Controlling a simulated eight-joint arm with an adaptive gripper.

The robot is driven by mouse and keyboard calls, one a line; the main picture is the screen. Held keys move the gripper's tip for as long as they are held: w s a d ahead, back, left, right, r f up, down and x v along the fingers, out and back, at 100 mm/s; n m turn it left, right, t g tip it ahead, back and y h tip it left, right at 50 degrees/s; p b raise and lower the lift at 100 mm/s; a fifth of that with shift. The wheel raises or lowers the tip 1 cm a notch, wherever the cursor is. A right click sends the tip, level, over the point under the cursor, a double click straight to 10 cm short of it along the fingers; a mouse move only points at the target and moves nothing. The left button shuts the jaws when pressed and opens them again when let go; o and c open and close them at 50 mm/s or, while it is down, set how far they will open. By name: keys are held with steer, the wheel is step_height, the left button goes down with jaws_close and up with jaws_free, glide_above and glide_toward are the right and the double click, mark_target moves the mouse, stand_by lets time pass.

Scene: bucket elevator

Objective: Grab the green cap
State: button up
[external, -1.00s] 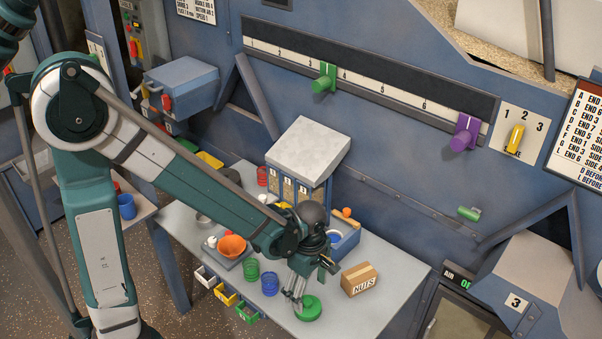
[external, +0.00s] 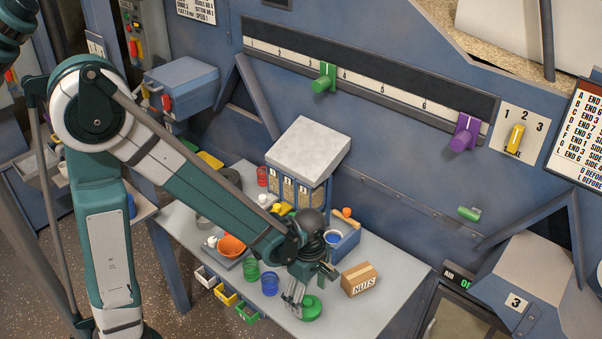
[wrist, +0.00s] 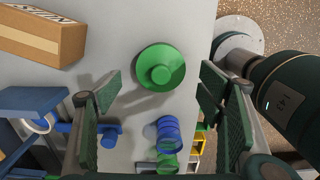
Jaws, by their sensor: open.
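The green cap (external: 312,308) is a round disc with a raised knob, lying on the grey table near its front edge. In the wrist view the green cap (wrist: 161,68) is at the upper middle, knob facing me. My gripper (external: 295,302) points down just left of the cap in the external view. In the wrist view my gripper (wrist: 157,92) is open and empty, its two green-padded fingers spread left and right. The cap lies beyond the fingertips, roughly between their lines. I cannot tell the exact height of the fingertips above the table.
The NUTS box (external: 358,278) stands right of the cap. Blue cups (external: 270,283) and green cups (external: 251,270) stand to the left, near an orange bowl (external: 232,246). The table around the cap is bare.

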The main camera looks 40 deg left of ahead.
mark_target(307, 300)
steer(key=shift+f, duration=0.15)
steer(key=shift+a+f+b, duration=0.15)
steer(key=shift+f+b, duration=0.75)
steer(key=shift+f, duration=1.6)
steer(key=c, duration=1)
